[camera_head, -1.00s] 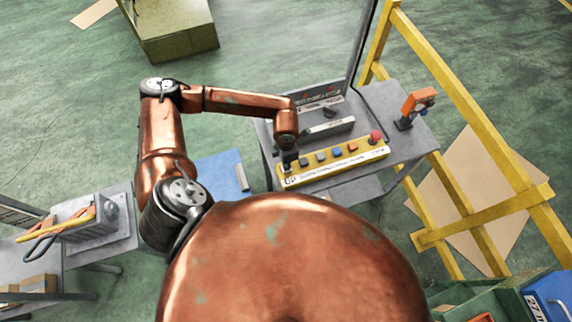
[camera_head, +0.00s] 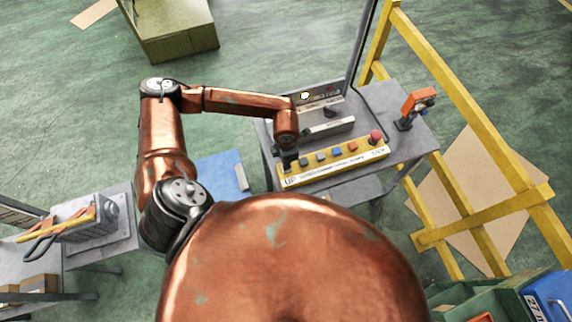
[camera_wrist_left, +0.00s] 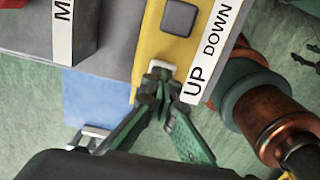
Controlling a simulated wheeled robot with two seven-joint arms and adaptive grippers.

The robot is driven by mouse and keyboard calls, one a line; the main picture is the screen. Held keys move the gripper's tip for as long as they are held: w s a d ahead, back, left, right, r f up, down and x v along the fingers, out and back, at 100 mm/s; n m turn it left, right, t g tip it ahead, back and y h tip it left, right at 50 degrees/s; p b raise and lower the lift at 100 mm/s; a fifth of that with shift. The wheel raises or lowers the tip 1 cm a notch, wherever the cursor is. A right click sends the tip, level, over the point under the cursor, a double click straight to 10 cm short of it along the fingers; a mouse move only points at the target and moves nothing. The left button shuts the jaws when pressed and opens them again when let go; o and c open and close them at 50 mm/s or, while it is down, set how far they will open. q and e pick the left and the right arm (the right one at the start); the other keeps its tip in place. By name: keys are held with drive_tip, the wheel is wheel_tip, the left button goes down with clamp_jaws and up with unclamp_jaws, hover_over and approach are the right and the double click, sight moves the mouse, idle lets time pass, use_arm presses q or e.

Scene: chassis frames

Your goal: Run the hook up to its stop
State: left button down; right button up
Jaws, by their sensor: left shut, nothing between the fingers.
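A yellow control box (camera_head: 335,163) with a row of buttons lies on the grey table. Its white strip reads UP at the left end and STOP at the red button (camera_head: 375,136). My left gripper (camera_head: 288,162) points down onto the UP end of the box. The hook is not in view. My right gripper is not in view.
A panel (camera_head: 325,92) behind the box has a lit pale lamp (camera_head: 305,97). An orange-and-grey device (camera_head: 415,106) stands at the table's right. A yellow railing (camera_head: 470,120) runs along the right. A side table with a grey case (camera_head: 90,220) stands at left.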

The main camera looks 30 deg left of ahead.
use_arm(q)
drive_tip(key=shift+s+f, duration=0.25)
drive_tip(key=shift+f, duration=0.2)
idle(0.5)
drive_tip(key=shift+r, duration=0.3)
drive_tip(key=r+p, duration=0.1)
drive_tip(key=r, duration=0.2)
drive_tip(key=r+p, duration=0.1)
drive_tip(key=shift+w+r+p, duration=0.3)
drive_tip(key=shift+w+r, duration=0.05)
drive_tip(key=shift+r, duration=0.05)
wheel_tip(320, 180, up, 10)
drive_tip(key=b, duration=0.3)
drive_tip(key=shift+f, duration=0.25)
drive_tip(key=shift+s, duration=0.1)
